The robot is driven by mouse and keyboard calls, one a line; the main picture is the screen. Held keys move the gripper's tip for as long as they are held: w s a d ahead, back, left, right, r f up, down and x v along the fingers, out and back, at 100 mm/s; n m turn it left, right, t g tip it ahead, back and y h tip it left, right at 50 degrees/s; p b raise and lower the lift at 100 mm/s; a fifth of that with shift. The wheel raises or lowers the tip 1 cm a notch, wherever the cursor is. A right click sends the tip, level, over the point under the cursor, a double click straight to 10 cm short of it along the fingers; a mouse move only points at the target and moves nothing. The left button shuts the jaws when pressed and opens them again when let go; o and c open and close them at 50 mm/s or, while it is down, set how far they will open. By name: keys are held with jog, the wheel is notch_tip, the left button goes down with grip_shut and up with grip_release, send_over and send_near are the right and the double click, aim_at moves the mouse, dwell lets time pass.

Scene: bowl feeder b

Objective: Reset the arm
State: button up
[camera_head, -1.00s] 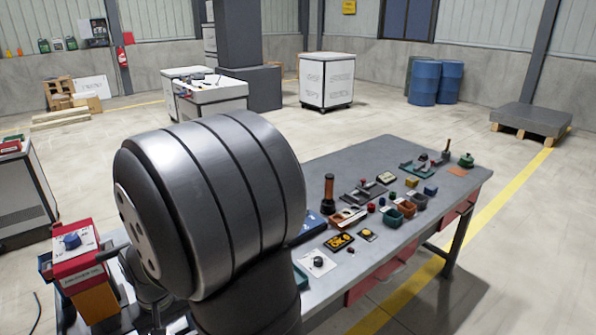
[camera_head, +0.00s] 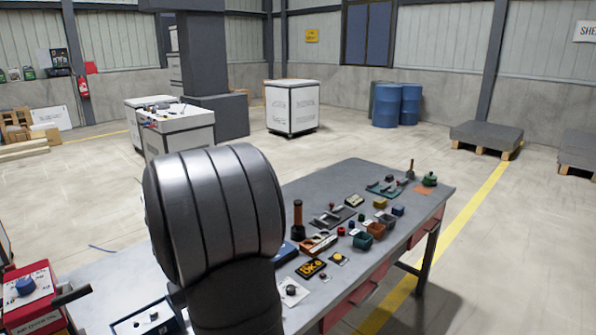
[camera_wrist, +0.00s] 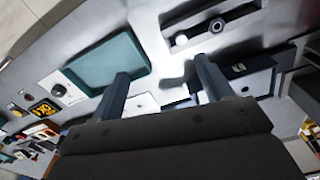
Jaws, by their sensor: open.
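My gripper (camera_wrist: 158,90) shows in the wrist view, its two dark fingers spread apart with nothing between them. It is above the grey workbench (camera_wrist: 75,42), which lies tilted in this view. A teal tray (camera_wrist: 100,62) lies beyond the left finger. A grey slotted plate (camera_wrist: 210,25) lies farther up, and a dark box with a white top (camera_wrist: 252,80) is by the right finger. In the head view my own arm fills the lower middle and hides part of the bench (camera_head: 352,172); the gripper is not visible there.
A red box with a blue knob (camera_head: 30,308) stands at lower left. White cabinets (camera_head: 292,107) and blue barrels (camera_head: 398,105) stand far behind on open floor.

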jog(key=w+d+m, duration=0.1)
jog(key=w+d, duration=0.7)
jog(key=d, duration=0.3)
jog(key=w+d+m, duration=0.2)
jog(key=w+d, duration=0.6)
jog(key=d, duration=0.4)
jog(key=shift+f, duration=0.3)
